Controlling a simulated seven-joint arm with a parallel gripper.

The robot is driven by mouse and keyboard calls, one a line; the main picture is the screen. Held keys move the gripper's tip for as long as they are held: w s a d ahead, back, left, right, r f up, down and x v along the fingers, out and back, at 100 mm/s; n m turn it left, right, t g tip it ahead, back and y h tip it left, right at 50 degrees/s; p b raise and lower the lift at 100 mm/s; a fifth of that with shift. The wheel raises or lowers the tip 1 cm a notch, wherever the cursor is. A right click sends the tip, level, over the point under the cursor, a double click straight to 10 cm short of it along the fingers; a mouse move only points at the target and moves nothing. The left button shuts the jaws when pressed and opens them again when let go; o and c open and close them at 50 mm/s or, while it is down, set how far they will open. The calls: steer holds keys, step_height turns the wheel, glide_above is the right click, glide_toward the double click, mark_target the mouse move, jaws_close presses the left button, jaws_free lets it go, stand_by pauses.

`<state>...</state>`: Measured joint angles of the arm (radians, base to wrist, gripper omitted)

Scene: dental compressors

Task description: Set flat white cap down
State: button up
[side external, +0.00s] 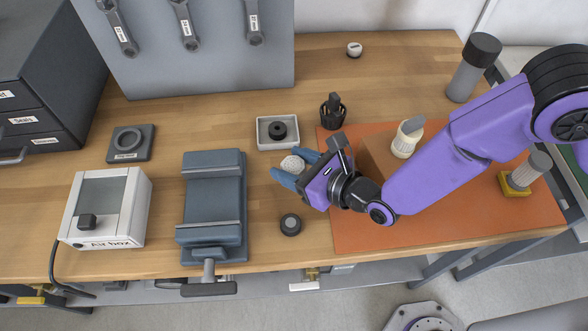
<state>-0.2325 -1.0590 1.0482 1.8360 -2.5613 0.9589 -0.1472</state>
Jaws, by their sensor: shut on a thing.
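The flat white cap (292,165) is a small pale disc with a ridged look. It is held between the blue fingertips of my gripper (293,170), left of the orange mat's edge. My gripper is shut on it. From this angle I cannot tell whether the cap touches the wooden table or hangs just above it. My gripper hides part of the table and mat beneath it.
A white tray (262,143) with a black ring stands just behind the cap. A dark round knob (291,224) lies in front. A grey vise (213,205) stands left. A black slotted part (333,111) and a cream fitting (407,138) stand nearby.

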steer(key=shift+f, duration=1.25)
steer(key=shift+f, duration=0.1)
steer(key=o, duration=1)
steer(key=shift+o, duration=0.2)
steer(key=shift+s+d+r, duration=0.2)
steer(key=v, duration=1.1)
steer(key=shift+s+d+r, duration=0.15)
steer(key=shift+d, duration=0.05)
